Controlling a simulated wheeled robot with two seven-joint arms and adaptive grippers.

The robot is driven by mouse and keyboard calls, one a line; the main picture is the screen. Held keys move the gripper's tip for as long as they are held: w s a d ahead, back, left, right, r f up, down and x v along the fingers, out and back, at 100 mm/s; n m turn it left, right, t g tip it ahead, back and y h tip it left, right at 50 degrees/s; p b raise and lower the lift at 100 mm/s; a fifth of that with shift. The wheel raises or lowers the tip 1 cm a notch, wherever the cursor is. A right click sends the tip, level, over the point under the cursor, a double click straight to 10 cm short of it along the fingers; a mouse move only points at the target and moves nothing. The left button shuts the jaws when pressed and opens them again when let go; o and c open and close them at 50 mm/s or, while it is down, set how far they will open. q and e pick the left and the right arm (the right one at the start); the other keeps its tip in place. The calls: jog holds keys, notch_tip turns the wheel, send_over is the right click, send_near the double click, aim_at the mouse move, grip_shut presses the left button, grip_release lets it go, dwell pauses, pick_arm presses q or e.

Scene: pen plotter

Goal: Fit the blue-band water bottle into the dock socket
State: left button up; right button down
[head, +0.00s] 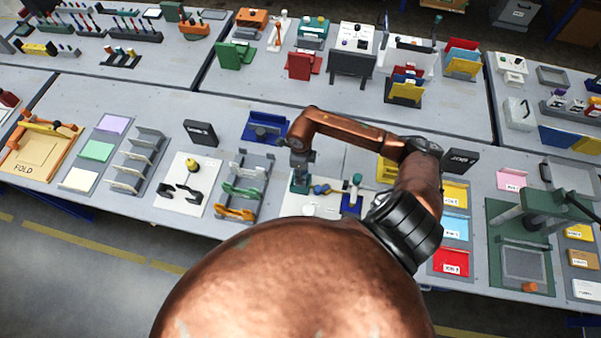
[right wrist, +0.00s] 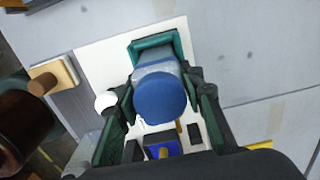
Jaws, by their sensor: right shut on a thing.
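The blue-band water bottle (right wrist: 160,95) is held in my right gripper (right wrist: 163,92), with one dark green finger on each side of it. Its round blue end faces the wrist camera and its grey body runs away from it. The teal dock socket (right wrist: 184,42) stands on a white board just beyond the bottle. The bottle's far end overlaps the socket in this view; whether it is inside or only above is hidden. In the head view my right gripper (head: 301,158) points down over the teal socket (head: 299,186). My left gripper is not in view.
The white board (right wrist: 95,65) also carries a white round knob (right wrist: 106,102) and a blue block (right wrist: 163,149). A wooden peg piece (right wrist: 50,78) lies left of it. In the head view, a coloured rack (head: 246,190) stands left and labelled trays (head: 455,227) right.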

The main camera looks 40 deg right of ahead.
jog(key=c, duration=1.8)
grip_release()
jog(key=shift+f, duration=0.2)
jog(key=o, duration=0.4)
jog(key=shift+r, duration=0.1)
jog(key=shift+c, duration=0.2)
jog(key=shift+o, duration=0.7)
notch_tip(320, 180, up, 12)
jog(key=shift+r+b, duration=0.15)
jog(key=shift+b, duration=0.95)
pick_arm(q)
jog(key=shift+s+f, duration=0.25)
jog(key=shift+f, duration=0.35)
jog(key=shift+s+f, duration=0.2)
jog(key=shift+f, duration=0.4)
pick_arm(e)
jog(key=shift+s, duration=0.1)
